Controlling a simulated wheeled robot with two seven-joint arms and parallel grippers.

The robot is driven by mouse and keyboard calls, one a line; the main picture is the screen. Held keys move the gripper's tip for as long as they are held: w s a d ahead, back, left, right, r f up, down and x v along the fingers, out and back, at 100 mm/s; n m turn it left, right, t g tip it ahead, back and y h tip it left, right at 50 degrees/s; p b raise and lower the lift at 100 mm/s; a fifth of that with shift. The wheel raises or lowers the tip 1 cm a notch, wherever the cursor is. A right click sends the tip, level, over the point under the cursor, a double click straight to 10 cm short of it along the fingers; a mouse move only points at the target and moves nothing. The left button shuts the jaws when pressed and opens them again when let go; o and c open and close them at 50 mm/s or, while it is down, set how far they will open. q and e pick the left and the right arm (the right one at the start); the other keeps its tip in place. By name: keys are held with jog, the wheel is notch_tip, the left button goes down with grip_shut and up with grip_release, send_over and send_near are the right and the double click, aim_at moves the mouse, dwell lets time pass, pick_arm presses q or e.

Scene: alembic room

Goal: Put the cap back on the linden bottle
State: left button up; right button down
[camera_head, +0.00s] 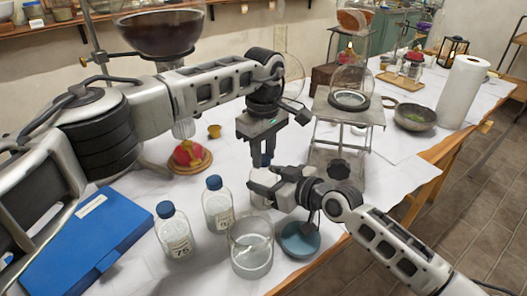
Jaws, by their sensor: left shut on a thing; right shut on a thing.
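My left gripper (263,156) points down, shut on a small dark blue thing that looks like the cap; the fingers hide most of it. My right gripper (262,184) reaches in from the right just below it, shut on a clear bottle (259,201) that is mostly hidden behind the fingers. I take this to be the linden bottle, but its label cannot be read. The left fingertips are close above the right gripper; whether cap and bottle touch cannot be told.
Two blue-capped labelled bottles (174,232) (217,206) stand left of the grippers. A glass beaker (251,258) and a blue bowl (299,243) stand in front. A blue box (85,245) lies at left. A metal stand (345,112) rises behind right.

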pick_arm(q)
jog(key=o, duration=1.2)
jog(key=shift+c, duration=0.2)
jog(key=shift+r, duration=0.1)
notch_tip(320, 180, up, 12)
pick_arm(e)
jog(key=shift+c, duration=1.6)
grip_release()
